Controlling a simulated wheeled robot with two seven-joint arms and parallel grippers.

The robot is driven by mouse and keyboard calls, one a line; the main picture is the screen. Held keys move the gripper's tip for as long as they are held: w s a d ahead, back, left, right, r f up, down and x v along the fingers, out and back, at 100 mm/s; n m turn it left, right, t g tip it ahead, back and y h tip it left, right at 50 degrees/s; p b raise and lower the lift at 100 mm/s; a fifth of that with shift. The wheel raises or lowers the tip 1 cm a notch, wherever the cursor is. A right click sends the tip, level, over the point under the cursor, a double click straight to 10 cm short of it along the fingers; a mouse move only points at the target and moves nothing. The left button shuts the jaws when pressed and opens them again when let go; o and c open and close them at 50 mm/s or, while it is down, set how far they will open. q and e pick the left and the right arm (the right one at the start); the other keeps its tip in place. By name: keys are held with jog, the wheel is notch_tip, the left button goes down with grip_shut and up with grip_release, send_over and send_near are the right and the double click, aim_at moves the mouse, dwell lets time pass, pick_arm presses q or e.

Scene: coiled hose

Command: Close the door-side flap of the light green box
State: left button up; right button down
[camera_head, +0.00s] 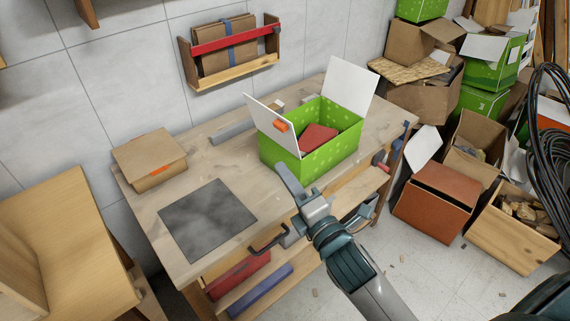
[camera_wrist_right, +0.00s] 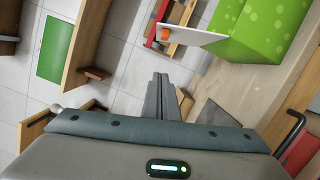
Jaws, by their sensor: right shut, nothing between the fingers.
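The light green dotted box (camera_head: 285,163) stands on the workbench, open at the top. One white flap (camera_head: 262,118) sticks up and out on its left side and bears an orange tab (camera_head: 281,126). Another white flap (camera_head: 350,88) stands up at its right back. A red item (camera_head: 318,137) lies inside. My right gripper (camera_head: 281,167) is shut and empty, in front of the box's left corner, below the tabbed flap. In the right wrist view the gripper (camera_wrist_right: 160,76) points up, apart from the box (camera_wrist_right: 262,32) and the flap (camera_wrist_right: 195,38). My left gripper is not in view.
The workbench (camera_head: 183,160) has a dark square plate (camera_head: 206,218) and a cardboard box (camera_head: 150,157) on its left part. A wall rack (camera_head: 235,72) hangs behind. Cardboard boxes (camera_head: 436,200) crowd the floor at right. A shelf with red and blue items lies under the bench.

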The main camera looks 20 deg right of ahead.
jog(key=w+d+r+p, duration=0.1)
jog(key=w+p, duration=0.3)
jog(key=w, duration=0.6)
jog(key=shift+w+d+r, duration=0.2)
jog(key=shift+d+r, duration=0.1)
jog(key=shift+d, duration=0.35)
jog(key=shift+w, duration=0.1)
